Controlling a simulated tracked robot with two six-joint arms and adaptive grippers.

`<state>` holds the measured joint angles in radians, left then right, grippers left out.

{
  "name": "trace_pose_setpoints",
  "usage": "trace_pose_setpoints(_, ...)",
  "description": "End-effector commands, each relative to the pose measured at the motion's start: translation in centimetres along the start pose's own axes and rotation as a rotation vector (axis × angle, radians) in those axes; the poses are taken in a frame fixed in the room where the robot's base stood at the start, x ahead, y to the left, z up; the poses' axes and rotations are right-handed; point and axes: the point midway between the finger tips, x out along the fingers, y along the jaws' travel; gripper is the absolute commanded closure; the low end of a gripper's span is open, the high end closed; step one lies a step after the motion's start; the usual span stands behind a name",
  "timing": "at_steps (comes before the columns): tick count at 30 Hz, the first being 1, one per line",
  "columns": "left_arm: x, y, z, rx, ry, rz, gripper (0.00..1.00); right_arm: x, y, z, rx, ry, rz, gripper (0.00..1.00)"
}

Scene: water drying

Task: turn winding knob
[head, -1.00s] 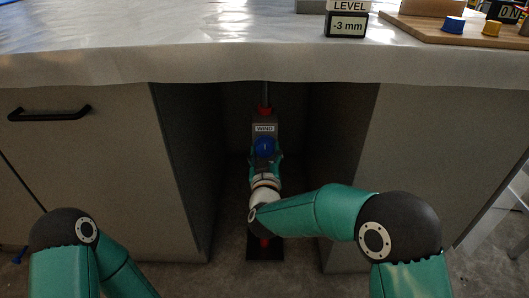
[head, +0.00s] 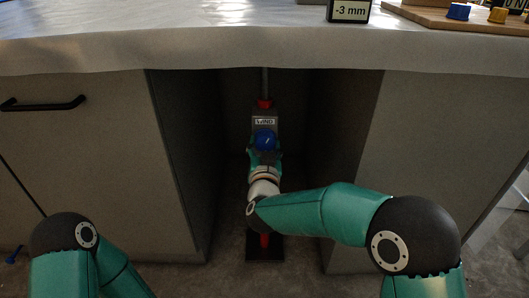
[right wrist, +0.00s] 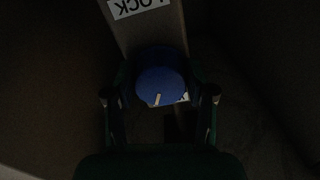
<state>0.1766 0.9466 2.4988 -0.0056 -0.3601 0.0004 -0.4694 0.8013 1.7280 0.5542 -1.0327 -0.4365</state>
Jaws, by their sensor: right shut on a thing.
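A round blue winding knob (head: 265,140) sits on a grey post-mounted box (head: 265,113) in the dark recess under the counter. The right wrist view shows the knob (right wrist: 160,82) close up, with a short white mark near its lower edge. My right gripper (head: 265,151) reaches in from below and is shut on the knob, a finger on each side (right wrist: 160,97). A white label (head: 265,121) is above the knob; its letters are hard to read in the head view. In the wrist view, upside-down letters "OCK" show. My left gripper is out of view.
Cabinet walls (head: 172,165) (head: 343,165) close in on both sides of the recess. A display (head: 349,11) reading -3 mm stands on the sheet-covered counter (head: 200,45). A wooden board (head: 450,22) with coloured blocks is at the top right.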

Motion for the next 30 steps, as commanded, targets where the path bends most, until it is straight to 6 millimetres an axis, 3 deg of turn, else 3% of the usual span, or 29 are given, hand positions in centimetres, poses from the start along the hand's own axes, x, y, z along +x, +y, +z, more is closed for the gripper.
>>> trace_pose_setpoints(9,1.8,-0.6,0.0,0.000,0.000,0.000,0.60,0.0,-0.1,0.2,0.304,-0.001,0.001,0.80)
trace_pose_setpoints(30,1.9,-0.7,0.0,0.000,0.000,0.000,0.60,0.0,-0.2,-0.1,0.935,-0.001,0.005,0.80)
